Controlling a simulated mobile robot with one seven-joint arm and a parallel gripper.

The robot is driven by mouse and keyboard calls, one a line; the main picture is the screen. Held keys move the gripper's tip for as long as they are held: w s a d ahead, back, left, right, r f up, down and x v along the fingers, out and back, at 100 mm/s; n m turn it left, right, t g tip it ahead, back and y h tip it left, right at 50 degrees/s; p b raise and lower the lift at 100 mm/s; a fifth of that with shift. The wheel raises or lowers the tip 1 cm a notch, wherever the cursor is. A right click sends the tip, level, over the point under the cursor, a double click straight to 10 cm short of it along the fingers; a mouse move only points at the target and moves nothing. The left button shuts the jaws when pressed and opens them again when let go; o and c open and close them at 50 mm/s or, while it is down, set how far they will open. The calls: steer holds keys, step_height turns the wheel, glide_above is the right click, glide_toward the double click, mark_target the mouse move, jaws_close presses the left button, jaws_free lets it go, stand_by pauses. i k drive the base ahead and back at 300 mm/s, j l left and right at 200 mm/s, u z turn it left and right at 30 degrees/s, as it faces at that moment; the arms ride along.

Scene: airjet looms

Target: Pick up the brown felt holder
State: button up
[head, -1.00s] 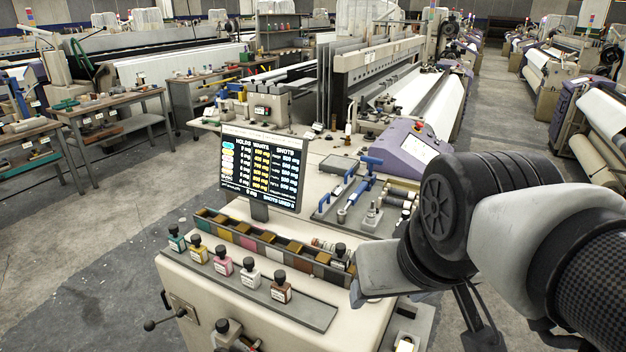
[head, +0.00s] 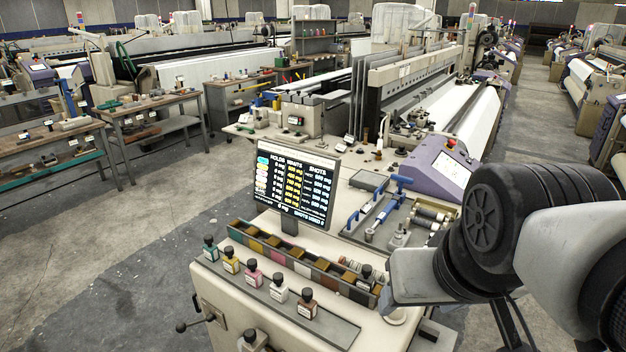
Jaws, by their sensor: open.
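A small brown bottle-shaped holder (head: 308,305) with a black knob top and a white label stands upright at the right end of a row on the grey ledge (head: 338,330) in the head view. It is the only brown one in that row; whether it contains felt cannot be seen. Teal (head: 210,250), yellow (head: 230,262), pink (head: 254,275) and white (head: 279,291) holders of the same shape stand to its left. My arm is at the right, with a pale link to the right of the brown holder and apart from it in the picture. My gripper's fingers are not visible.
A long box of coloured compartments (head: 300,262) lies behind the row. A screen (head: 297,187) stands behind it, with a tray of blue-handled tools (head: 385,215) to the right. A crank handle (head: 195,325) sticks out at front left.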

mark_target(307, 306)
steer(key=j+z, duration=0.35)
steer(key=j, duration=0.15)
steer(key=j+z, duration=0.35)
steer(key=j, duration=0.15)
steer(key=k+j+z, duration=0.2)
steer(key=j+z, duration=0.15)
steer(key=j, duration=0.1)
